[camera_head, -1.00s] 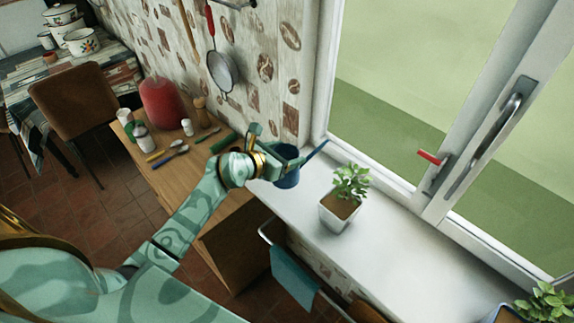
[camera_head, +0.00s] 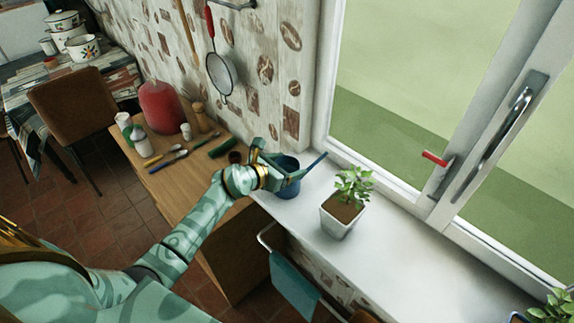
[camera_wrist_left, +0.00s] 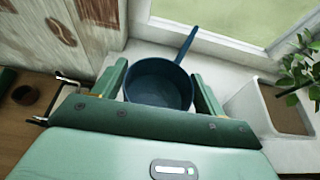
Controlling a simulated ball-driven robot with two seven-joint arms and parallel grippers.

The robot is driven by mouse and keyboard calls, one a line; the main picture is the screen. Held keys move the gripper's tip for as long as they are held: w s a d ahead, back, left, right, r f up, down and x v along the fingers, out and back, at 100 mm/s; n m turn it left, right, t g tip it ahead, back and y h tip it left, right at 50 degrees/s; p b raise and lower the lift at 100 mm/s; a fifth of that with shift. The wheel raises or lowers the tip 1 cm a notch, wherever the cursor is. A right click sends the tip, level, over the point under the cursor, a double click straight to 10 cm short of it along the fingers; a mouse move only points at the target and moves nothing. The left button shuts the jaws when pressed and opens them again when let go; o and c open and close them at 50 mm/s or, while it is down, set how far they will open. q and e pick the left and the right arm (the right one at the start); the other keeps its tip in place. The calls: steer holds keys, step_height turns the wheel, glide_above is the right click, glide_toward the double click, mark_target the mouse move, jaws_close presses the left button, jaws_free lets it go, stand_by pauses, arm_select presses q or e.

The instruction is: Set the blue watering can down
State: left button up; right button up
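The blue watering can (camera_head: 288,187) is at the left end of the white windowsill, upright, its long spout pointing up and right toward the window. My left gripper (camera_head: 281,168) is around it, one finger on each side. In the left wrist view the can (camera_wrist_left: 160,84) fills the space between the fingers (camera_wrist_left: 160,92), and both fingers appear to touch its sides. The can's base is low at the sill; whether it touches the surface cannot be told. My right gripper is not in view.
A potted plant (camera_head: 340,217) in a white pot stands on the sill just right of the can. A wooden counter (camera_head: 190,178) with a small brown pot (camera_head: 235,157) and utensils lies to the left.

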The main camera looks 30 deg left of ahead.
arm_select(q)
steer(key=shift+o, duration=1.2)
steer(key=shift+r, duration=0.1)
